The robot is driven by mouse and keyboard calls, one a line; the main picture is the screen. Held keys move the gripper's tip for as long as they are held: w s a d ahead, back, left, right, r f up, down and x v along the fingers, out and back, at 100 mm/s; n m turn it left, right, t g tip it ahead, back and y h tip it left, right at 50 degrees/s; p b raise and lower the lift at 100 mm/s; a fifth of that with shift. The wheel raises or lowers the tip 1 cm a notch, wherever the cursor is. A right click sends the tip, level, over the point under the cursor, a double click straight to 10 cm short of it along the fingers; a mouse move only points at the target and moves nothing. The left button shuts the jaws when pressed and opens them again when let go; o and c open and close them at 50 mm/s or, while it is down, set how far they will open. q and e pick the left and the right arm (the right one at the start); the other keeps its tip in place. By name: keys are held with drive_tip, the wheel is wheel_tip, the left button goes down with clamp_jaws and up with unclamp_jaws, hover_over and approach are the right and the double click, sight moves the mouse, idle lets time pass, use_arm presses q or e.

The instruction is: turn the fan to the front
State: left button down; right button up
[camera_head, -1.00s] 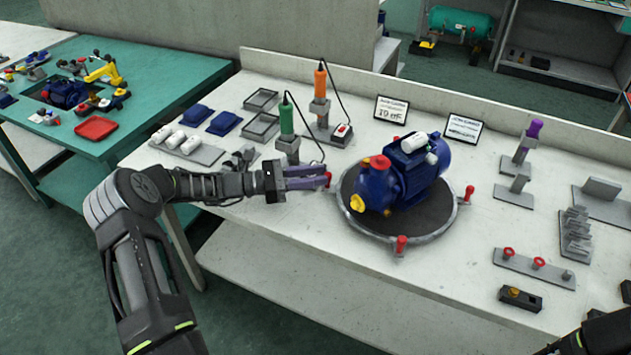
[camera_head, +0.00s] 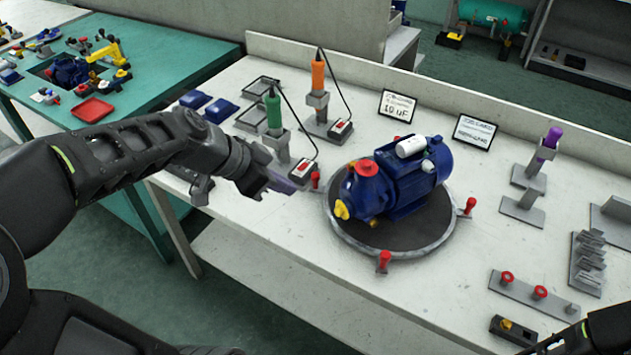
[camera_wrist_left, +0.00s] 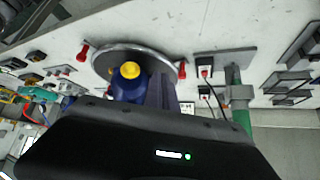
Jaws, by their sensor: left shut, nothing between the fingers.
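The blue pump with its motor (camera_head: 405,180) sits on a round dark turntable (camera_head: 400,232) with a grey rim. Its red cap and yellow plug face left and toward me; the motor's far end points to the back right, and I cannot see a fan. Red upright handles stand on the rim at left (camera_head: 315,180), right (camera_head: 470,206) and front (camera_head: 384,262). My left gripper (camera_head: 298,178) is shut and empty, its tips close by the left handle; contact is unclear. The wrist view shows its fingers (camera_wrist_left: 164,92) beside a red handle (camera_wrist_left: 181,70).
Green (camera_head: 273,112) and orange (camera_head: 318,76) corded tools stand behind my left gripper. Two label cards (camera_head: 397,105) stand behind the turntable. A purple-topped stand (camera_head: 549,143) and a rack with red knobs (camera_head: 535,294) are at right.

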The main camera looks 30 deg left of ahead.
use_arm(q)
drive_tip(key=m, duration=0.2)
drive_tip(key=a+f+m, duration=0.1)
drive_tip(key=m, duration=0.2)
drive_tip(key=f+m+y, duration=0.1)
drive_tip(key=m, duration=0.1)
drive_tip(key=shift+w+a, duration=0.1)
drive_tip(key=shift+a, duration=0.05)
approach(317, 193)
drive_tip(key=f, duration=0.1)
drive_tip(key=d+f, duration=0.1)
drive_tip(key=f, duration=0.1)
drive_tip(key=d+f, duration=0.1)
drive_tip(key=f, duration=0.1)
drive_tip(key=shift+s+d, duration=0.2)
drive_tip(key=shift+s, duration=0.2)
drive_tip(key=w, duration=0.1)
drive_tip(key=p, duration=0.1)
drive_tip(key=w, duration=0.1)
drive_tip(key=shift+w+a+r+p, duration=0.3)
drive_tip(key=shift+a, duration=0.1)
drive_tip(key=shift+w+a+f, duration=0.1)
drive_tip(key=shift+w+a, duration=0.05)
drive_tip(key=shift+w, duration=0.45)
